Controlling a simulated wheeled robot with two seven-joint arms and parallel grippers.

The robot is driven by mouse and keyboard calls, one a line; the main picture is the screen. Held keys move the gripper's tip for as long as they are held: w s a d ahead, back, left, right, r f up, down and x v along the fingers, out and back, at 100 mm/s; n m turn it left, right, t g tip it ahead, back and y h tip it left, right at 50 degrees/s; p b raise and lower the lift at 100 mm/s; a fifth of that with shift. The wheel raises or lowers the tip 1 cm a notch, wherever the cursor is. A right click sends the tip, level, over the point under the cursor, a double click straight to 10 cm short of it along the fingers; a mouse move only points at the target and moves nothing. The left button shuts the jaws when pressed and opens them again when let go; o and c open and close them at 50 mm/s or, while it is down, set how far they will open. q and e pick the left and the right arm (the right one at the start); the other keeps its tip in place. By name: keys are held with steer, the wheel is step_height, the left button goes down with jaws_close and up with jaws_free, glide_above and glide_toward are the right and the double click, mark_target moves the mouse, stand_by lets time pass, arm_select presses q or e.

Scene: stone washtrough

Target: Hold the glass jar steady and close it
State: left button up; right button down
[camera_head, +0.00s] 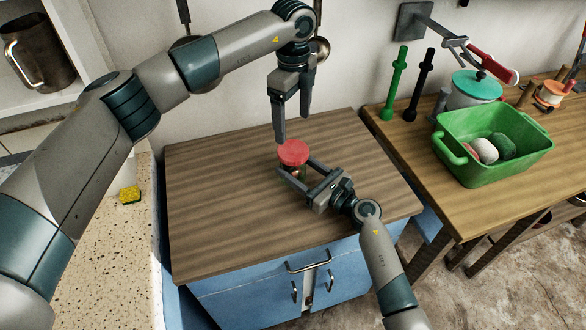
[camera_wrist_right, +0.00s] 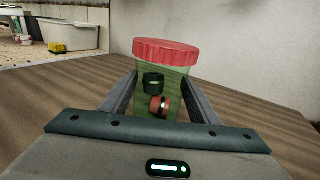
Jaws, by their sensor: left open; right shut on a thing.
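The glass jar (camera_wrist_right: 178,115) stands upright on the wooden cabinet top, with a dark item and a red item visible inside through its greenish glass. The red lid (camera_head: 293,152) sits on top of the jar; it also shows in the right wrist view (camera_wrist_right: 166,52). I cannot tell whether the lid is screwed tight. My right gripper (camera_head: 297,174) is shut on the jar body, one finger on each side below the lid. My left gripper (camera_head: 292,125) is open and empty, pointing down just above the lid.
The wooden top (camera_head: 215,190) around the jar is clear. On the table at right stand a green basin (camera_head: 497,165) with round items and a teal-lidded pot (camera_head: 477,85). A yellow sponge (camera_head: 130,195) lies on the stone ledge at left. Utensils hang on the wall behind.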

mark_target(293, 149)
arm_select(q)
steer(key=shift+n, duration=0.5)
steer(key=shift+f, duration=0.2)
steer(key=shift+f, duration=3.85)
